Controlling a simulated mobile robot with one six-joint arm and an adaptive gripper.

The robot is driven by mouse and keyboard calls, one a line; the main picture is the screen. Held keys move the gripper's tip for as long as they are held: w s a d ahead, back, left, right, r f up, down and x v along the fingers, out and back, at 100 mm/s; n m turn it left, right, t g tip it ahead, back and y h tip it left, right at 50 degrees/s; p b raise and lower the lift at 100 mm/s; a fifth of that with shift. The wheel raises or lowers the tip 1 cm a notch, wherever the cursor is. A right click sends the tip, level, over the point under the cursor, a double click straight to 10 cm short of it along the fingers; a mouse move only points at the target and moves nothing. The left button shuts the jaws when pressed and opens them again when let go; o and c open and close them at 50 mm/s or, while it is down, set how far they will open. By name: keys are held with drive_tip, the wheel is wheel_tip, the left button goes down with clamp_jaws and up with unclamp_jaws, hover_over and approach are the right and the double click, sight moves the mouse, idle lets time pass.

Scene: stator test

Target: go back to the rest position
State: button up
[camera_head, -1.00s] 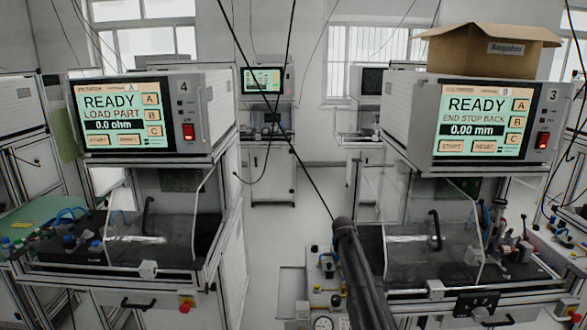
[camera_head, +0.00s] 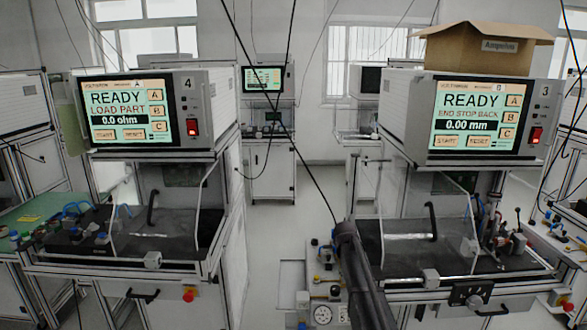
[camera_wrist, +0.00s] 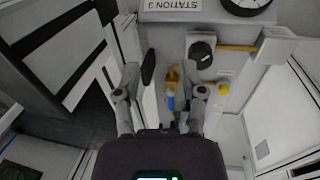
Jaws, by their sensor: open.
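My gripper (camera_wrist: 172,68) shows in the wrist view with its two fingers spread apart and nothing held between them. Behind the gap lies a panel with a small blue and brass fitting (camera_wrist: 172,90). My dark arm runs up from the bottom edge in the head view, between the two front stations; the gripper itself cannot be made out there. The left station screen (camera_head: 128,110) reads READY, LOAD PART, 0.0 ohm. The right station screen (camera_head: 480,115) reads READY, END STOP BACK, 0.00 mm.
A panel with a gauge (camera_head: 322,315) and valves stands close beside my arm; its STATION label (camera_wrist: 168,5) shows in the wrist view. A cardboard box (camera_head: 480,52) sits on the right station. Open floor (camera_head: 265,225) lies between the stations, with more machines behind.

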drive_tip(key=s+a+f+y+b, duration=0.1)
drive_tip(key=s+f+b, duration=0.2)
drive_tip(key=s, duration=0.7)
drive_tip(key=s+a+f+b, duration=0.1)
drive_tip(key=s+f+b, duration=0.2)
drive_tip(key=s, duration=0.8)
drive_tip(key=s+a+f+y+b, duration=0.1)
drive_tip(key=s+f+b, duration=0.25)
drive_tip(key=s, duration=0.65)
wheel_tip(320, 180, up, 12)
drive_tip(key=p, duration=1.3)
drive_tip(key=shift+w+r, duration=0.25)
drive_tip(key=shift+w, duration=0.1)
drive_tip(key=shift+d, duration=0.1)
